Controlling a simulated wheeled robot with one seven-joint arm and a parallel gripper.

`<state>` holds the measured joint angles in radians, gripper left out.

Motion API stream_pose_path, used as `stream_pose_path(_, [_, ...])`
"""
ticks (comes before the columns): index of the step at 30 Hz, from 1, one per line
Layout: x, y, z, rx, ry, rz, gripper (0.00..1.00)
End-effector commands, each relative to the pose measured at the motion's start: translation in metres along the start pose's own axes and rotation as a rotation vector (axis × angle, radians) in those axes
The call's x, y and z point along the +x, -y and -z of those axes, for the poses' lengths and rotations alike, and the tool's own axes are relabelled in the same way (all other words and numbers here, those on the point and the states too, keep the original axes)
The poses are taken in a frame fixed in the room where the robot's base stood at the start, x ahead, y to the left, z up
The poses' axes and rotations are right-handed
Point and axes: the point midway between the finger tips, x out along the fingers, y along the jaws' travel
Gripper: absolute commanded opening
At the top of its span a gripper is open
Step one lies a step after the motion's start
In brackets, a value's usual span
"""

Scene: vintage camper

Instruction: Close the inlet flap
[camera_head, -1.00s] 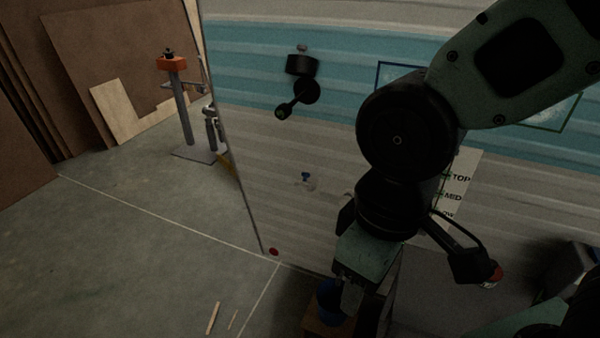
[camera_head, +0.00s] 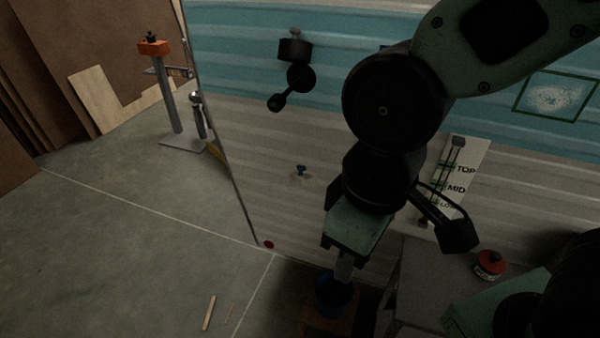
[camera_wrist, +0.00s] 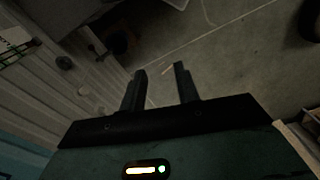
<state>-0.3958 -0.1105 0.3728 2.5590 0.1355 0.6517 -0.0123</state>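A small fitting with a blue part (camera_head: 300,170) sits on the pale lower wall of the camper, left of my arm, with a faint pale piece around it. It may be the inlet with its flap; it is too small and dark to tell how far the flap stands open. My gripper (camera_head: 344,268) points down in front of the wall, right of and below the fitting, apart from it. In the wrist view my gripper (camera_wrist: 162,86) has its two fingers apart with nothing between them. A pale round spot (camera_wrist: 84,91) shows on the wall there.
A blue bucket (camera_head: 333,294) stands on a wooden stool (camera_head: 318,322) below my gripper. A grey table (camera_head: 410,285) with a red-topped can (camera_head: 490,264) is at right. A black wall-mounted fixture (camera_head: 297,72) hangs above the fitting. The floor at left is mostly clear.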

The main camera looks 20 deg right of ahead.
Motion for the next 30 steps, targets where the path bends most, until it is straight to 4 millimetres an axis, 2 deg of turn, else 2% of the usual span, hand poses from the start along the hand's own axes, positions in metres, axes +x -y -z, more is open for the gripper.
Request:
stream_pose_path(1, [0.002, 0.001, 0.004, 0.007, -0.006, 0.010, 0.17])
stream_pose_path(3, [0.007, 0.004, 0.016, 0.032, -0.029, 0.037, 0.00])
stream_pose_path(5, [0.014, 0.008, 0.034, 0.070, -0.062, 0.072, 0.00])
stream_pose_path(8, [0.030, 0.011, 0.077, 0.169, -0.142, 0.136, 0.00])
stream_pose_path(9, [0.038, 0.009, 0.097, 0.219, -0.181, 0.155, 0.00])
stream_pose_path(14, [0.073, -0.013, 0.171, 0.426, -0.332, 0.165, 0.00])
stream_pose_path(18, [0.108, -0.051, 0.223, 0.603, -0.463, 0.090, 0.00])
stream_pose_path(21, [0.133, -0.086, 0.252, 0.715, -0.557, -0.005, 0.00])
stream_pose_path(25, [0.161, -0.136, 0.278, 0.838, -0.684, -0.174, 0.00])
stream_pose_path(30, [0.182, -0.198, 0.293, 0.949, -0.857, -0.446, 0.00])
